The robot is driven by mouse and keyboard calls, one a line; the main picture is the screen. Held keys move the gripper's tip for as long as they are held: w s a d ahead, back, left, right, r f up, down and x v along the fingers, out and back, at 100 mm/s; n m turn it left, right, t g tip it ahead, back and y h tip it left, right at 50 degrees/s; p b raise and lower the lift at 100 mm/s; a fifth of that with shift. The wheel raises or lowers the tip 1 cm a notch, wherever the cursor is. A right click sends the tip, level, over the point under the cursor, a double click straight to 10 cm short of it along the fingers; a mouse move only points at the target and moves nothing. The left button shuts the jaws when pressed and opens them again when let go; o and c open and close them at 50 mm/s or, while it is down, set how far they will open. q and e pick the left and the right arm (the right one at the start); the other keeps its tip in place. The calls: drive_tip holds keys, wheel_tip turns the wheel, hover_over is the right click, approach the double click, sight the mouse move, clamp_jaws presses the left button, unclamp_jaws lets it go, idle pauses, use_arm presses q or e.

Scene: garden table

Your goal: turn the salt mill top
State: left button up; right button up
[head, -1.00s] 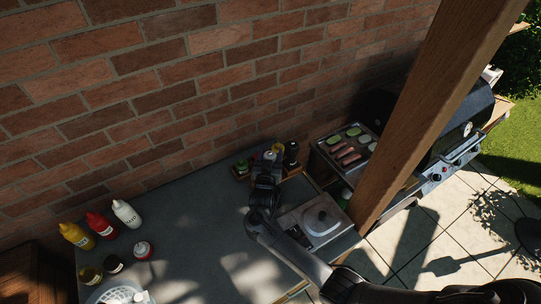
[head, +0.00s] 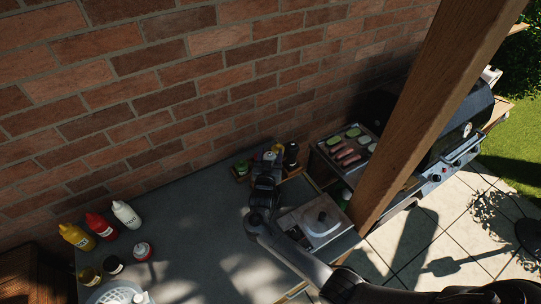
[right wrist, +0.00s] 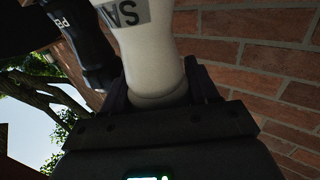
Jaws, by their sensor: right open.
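The salt mill is a white, rounded body with a grey label reading "SA", upside down in the right wrist view (right wrist: 130,45). My right gripper (right wrist: 160,88) is open, with a dark finger on each side of the mill's lower part in that picture. I cannot tell whether the fingers touch it. In the head view my right gripper (head: 266,172) is at the small wooden rack by the wall and hides most of the salt mill. A black pepper mill (right wrist: 82,40) labelled "PE" stands close beside; it also shows in the head view (head: 291,154). My left gripper is not in view.
The rack (head: 241,177) holds other small jars. A board with a round grey lid (head: 320,220) lies right of my arm. Sauce bottles (head: 126,214) stand at the left. A wooden post (head: 410,120) rises at the right, before a grill (head: 464,122). The middle of the counter is clear.

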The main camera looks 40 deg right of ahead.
drive_tip(key=o, duration=1)
